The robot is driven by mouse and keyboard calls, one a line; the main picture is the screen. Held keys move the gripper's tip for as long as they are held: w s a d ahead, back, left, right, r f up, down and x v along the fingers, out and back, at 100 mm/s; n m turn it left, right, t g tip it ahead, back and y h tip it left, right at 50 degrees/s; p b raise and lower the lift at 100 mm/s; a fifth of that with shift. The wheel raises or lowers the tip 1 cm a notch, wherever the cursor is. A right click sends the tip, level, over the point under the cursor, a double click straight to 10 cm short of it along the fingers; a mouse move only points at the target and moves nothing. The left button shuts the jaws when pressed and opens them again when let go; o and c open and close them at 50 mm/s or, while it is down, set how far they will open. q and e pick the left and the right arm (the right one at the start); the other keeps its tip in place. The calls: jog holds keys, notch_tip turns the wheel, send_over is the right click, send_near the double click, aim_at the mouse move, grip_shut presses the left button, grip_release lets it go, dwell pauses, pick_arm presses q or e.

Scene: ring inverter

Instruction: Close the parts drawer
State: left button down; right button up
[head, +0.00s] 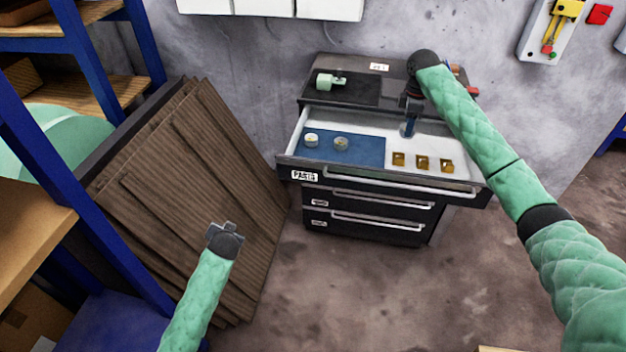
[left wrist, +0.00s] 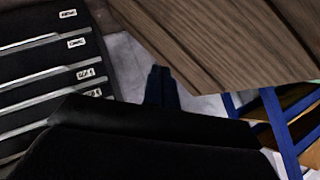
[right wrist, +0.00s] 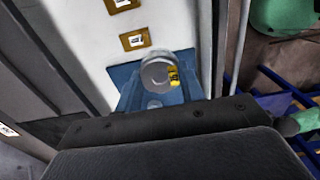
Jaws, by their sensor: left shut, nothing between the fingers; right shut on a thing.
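The parts drawer (head: 437,184) is the top drawer of a dark cabinet (head: 368,223) and stands pulled out, its front labelled PARTS. Inside are a blue mat (head: 365,157) with two small round pieces (head: 312,140) and several brass blocks (head: 421,162) on a white floor. My right gripper (head: 408,129) points down over the drawer's back right part. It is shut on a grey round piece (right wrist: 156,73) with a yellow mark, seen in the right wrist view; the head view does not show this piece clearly. My left gripper (head: 224,231) is shut and empty, left of the cabinet.
Two shut drawers (head: 376,219) lie below. A green-grey device (head: 330,82) is on the cabinet top. Brown boards (head: 190,170) lean left of the cabinet, near a blue shelf (head: 88,65). The floor (head: 340,285) in front of the cabinet is clear.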

aim_at(313, 181)
pick_arm(q)
jog(key=w+d+r+m+t+h, duration=0.4)
jog(key=w+r+m+t, duration=0.5)
jog(key=r, duration=0.5)
jog(key=s+d+f+m+g+h, duration=0.1)
jog(key=s+d+m+g+h, duration=0.35)
jog(key=d+m+h, duration=0.3)
jog(key=s+d+f+m+g+h, duration=0.1)
jog(key=s+d+m+g+h, duration=0.3)
jog(key=d+m+g+h, duration=0.3)
jog(key=shift+m+t, duration=0.55)
jog(key=shift+m, duration=0.1)
jog(key=shift+w+a+f+p+x, duration=0.25)
jog(key=shift+p+x, duration=0.8)
jog(key=shift+x, duration=1.15)
jog(key=shift+w+a+p+x, duration=0.1)
jog(key=shift+w+p+x, duration=0.25)
jog(key=shift+p+x, duration=1.3)
jog(key=shift+w+a+f+p+x, duration=0.15)
jog(key=shift+w+p+x, duration=0.25)
jog(key=shift+x, duration=2.35)
